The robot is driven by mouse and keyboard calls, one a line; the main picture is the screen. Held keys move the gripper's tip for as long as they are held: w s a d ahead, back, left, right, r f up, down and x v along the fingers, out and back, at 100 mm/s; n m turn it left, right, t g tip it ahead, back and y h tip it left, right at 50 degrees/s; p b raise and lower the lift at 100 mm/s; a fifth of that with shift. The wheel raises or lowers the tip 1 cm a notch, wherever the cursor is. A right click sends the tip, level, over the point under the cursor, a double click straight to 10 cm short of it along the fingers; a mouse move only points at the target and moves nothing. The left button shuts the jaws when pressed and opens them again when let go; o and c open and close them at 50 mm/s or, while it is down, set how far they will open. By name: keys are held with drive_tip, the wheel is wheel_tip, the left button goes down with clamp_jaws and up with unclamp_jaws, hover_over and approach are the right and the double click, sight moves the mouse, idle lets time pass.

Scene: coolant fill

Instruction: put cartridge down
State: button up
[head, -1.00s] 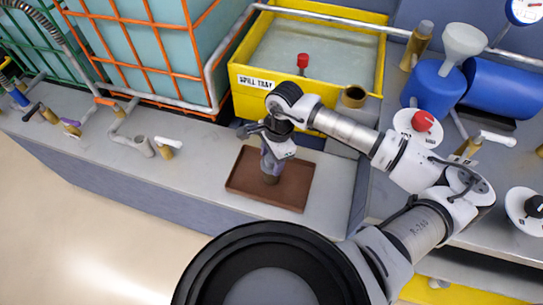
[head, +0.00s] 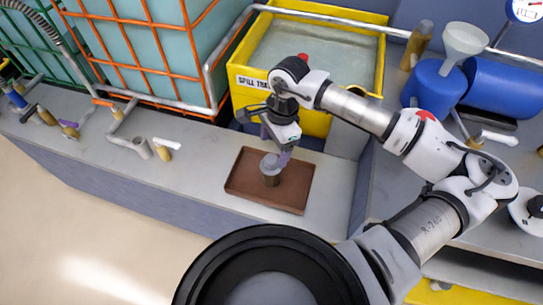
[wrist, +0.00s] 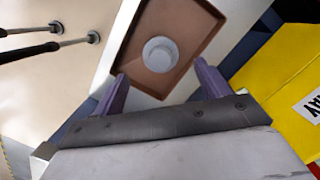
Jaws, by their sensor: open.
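The cartridge (head: 270,173), a small grey-brown cylinder with a pale top, stands upright on the brown tray (head: 246,187). In the wrist view the cartridge (wrist: 160,54) shows from above as a round pale cap within the tray (wrist: 198,25). My gripper (head: 275,150) is above the cartridge and slightly behind it, its fingers pointing down. In the wrist view the two purple fingers of my gripper (wrist: 159,82) are spread wide with nothing between them, and the cartridge lies beyond their tips.
The yellow spill tray (head: 250,92) stands behind the brown tray. Caged tanks (head: 140,45) are at the back left. A blue container with a white funnel (head: 465,42) is at the right. Bare grey counter (head: 215,155) lies left of the brown tray.

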wheel_tip(320, 180, up, 6)
drive_tip(key=shift+w+d+r+b, duration=0.15)
drive_tip(key=shift+w+d+b, duration=0.05)
drive_tip(key=shift+d+b, duration=0.2)
